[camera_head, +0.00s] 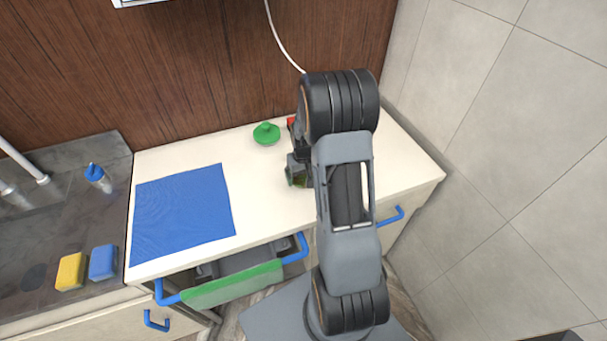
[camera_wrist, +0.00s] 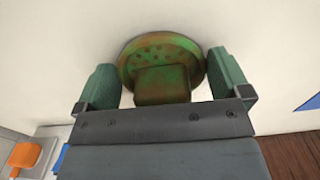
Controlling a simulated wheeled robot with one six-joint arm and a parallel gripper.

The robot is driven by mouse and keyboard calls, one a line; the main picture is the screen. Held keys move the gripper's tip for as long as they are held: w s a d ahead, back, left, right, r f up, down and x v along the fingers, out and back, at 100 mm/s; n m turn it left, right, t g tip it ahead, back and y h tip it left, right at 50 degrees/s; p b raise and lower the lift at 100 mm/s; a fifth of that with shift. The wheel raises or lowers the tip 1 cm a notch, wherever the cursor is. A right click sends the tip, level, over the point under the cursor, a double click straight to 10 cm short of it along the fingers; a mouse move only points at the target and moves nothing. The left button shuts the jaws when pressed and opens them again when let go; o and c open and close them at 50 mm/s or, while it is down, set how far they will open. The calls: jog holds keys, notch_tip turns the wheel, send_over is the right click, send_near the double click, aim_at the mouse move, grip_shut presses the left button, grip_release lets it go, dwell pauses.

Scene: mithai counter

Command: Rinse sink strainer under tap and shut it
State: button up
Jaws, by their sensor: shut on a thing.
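The strainer (camera_wrist: 160,55) is a round, perforated disc with a block-like knob, mottled green and brown. My gripper (camera_wrist: 165,82) has its green fingers on either side of it, shut on it. In the head view my gripper (camera_head: 298,176) is over the right part of the cream counter, largely hidden by my arm; whether the strainer touches the counter I cannot tell. The tap (camera_head: 22,163) is a pale spout at the far left, above the grey sink area (camera_head: 55,225). I cannot tell whether water runs.
A blue cloth (camera_head: 183,212) lies flat on the counter (camera_head: 255,185). A green knobbed lid (camera_head: 266,133) sits behind. A blue bottle (camera_head: 97,177), yellow sponge (camera_head: 70,271) and blue sponge (camera_head: 103,262) stand at left. A tiled wall (camera_head: 500,150) bounds the right.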

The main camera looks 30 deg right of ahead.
aim_at(301, 181)
jog(key=shift+f, duration=0.15)
jog(key=shift+f, duration=0.15)
jog(key=o, duration=0.5)
notch_tip(301, 181, up, 12)
jog(key=shift+f+b, duration=0.15)
jog(key=shift+b, duration=0.65)
jog(key=s+a+r+t, duration=0.1)
jog(key=s+a+r, duration=0.1)
jog(key=s+a, duration=0.2)
jog(key=s+a+r+n+t, duration=0.1)
jog(key=s+a+r+t, duration=0.1)
jog(key=s+a, duration=0.3)
jog(key=s+a+r+n+t, duration=0.1)
jog(key=s+a+r, duration=0.3)
jog(key=s+a, duration=0.1)
jog(key=shift+a+r, duration=0.25)
jog(key=shift+a, duration=0.4)
